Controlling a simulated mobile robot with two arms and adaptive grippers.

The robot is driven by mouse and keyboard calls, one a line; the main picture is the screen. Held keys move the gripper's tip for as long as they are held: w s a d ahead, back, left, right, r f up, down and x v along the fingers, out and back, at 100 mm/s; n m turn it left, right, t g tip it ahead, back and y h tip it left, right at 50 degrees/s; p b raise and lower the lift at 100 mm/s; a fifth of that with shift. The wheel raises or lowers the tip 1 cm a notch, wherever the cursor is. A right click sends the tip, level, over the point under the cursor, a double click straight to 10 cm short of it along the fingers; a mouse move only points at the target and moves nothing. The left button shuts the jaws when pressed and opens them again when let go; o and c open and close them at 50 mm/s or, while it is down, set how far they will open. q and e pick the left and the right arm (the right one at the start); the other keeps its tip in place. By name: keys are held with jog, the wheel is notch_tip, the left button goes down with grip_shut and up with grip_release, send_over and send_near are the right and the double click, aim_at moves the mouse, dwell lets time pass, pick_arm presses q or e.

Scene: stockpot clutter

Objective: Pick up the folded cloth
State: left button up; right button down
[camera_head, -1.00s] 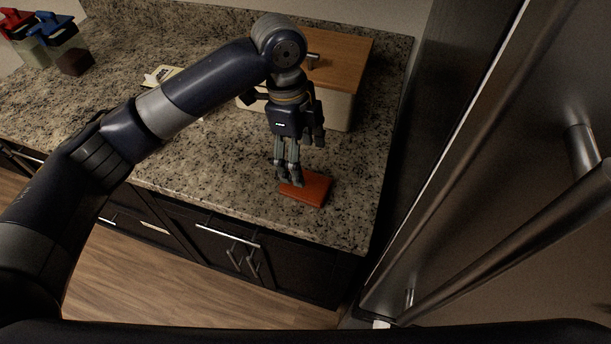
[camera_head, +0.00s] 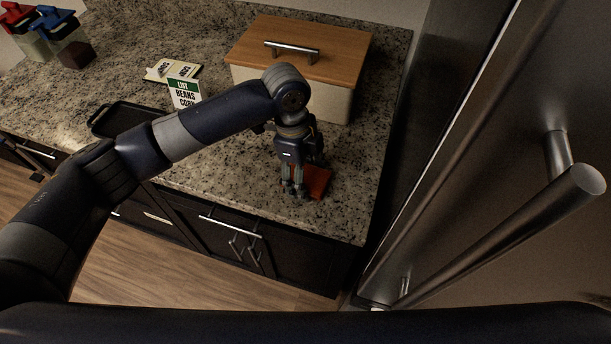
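The folded cloth (camera_head: 320,179) is a small flat orange-red slab on the granite counter, near its front right corner. My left gripper (camera_head: 296,194) points down in front of it and hides its left part. The fingertips are low, at about the counter's height, at the cloth's near left side. I cannot tell whether the fingers touch the cloth or stand around it, or how far apart they are. My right gripper is out of view.
A white box with a wooden lid (camera_head: 345,45) stands behind the gripper. A steel-handled appliance (camera_head: 500,120) rises at the right.

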aim_at(308, 176)
pick_arm(q)
jog(key=c, duration=0.6)
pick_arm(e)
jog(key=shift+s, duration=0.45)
pick_arm(q)
jog(key=shift+r, duration=0.1)
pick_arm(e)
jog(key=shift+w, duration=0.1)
